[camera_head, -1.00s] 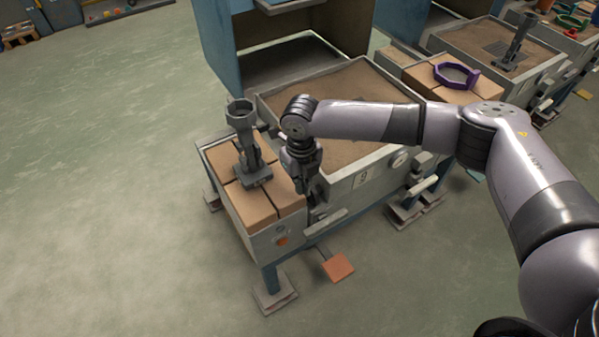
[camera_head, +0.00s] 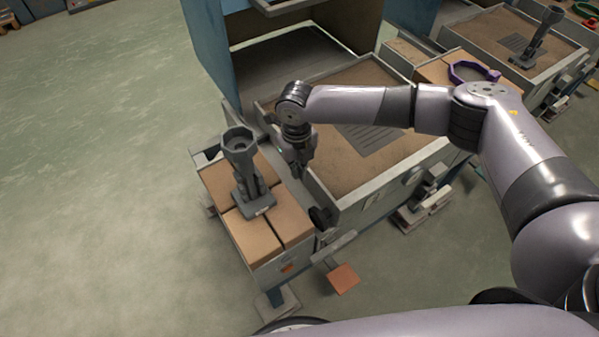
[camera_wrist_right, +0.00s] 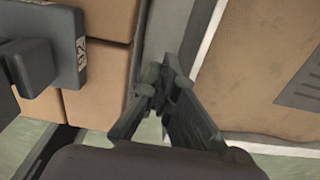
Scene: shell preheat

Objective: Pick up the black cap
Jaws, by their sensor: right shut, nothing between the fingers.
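My right gripper (camera_head: 298,174) hangs from the arm over the strip between the brown-block table and the sand tray. In the right wrist view its fingers (camera_wrist_right: 162,88) are together with nothing between them. A dark round piece (camera_head: 321,217) sits at the near corner of the sand tray, in front of and below the gripper and apart from it. I cannot tell for sure that it is the black cap. No cap is clear in the right wrist view. My left gripper is out of view.
A grey upright tool (camera_head: 243,165) stands on the brown blocks (camera_head: 248,238), left of my right gripper. The sand tray (camera_head: 365,75) lies right and behind. A purple ring (camera_head: 473,73) rests on farther blocks. An orange pedal (camera_head: 343,278) is near the floor.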

